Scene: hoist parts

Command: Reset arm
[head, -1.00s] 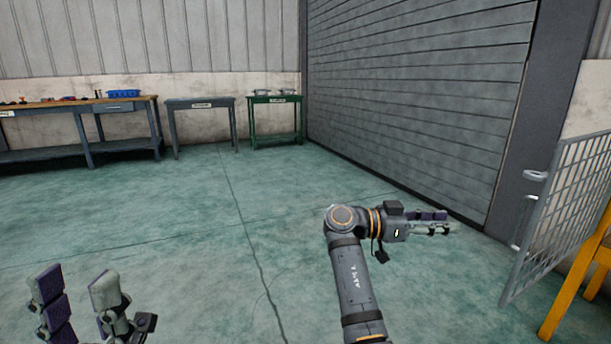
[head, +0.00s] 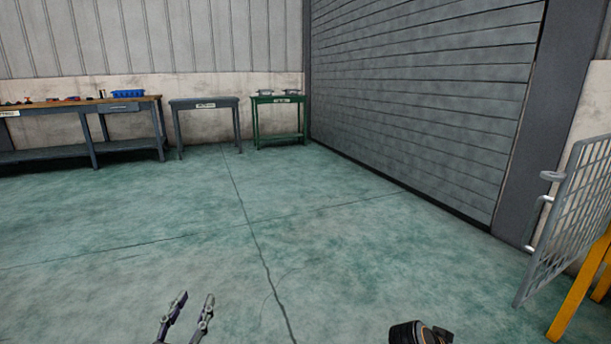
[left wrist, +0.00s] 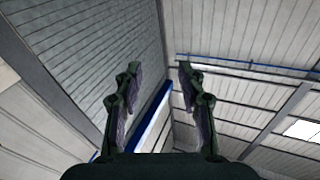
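My left gripper (head: 188,318) shows at the bottom of the head view, a little left of the middle, with its two fingers pointing up and spread apart. It also shows in the left wrist view (left wrist: 158,95), open, with nothing between the fingers; that camera looks up at the wall and roof. A dark piece of my right arm (head: 420,333) shows at the bottom edge of the head view, right of the middle. The right gripper's fingers cannot be made out there.
A long workbench (head: 78,103) with a blue bin (head: 128,94), a grey table (head: 204,104) and a green table (head: 279,100) stand along the far wall. A mesh gate (head: 578,215) and yellow posts (head: 582,290) stand at the right. The floor between is clear.

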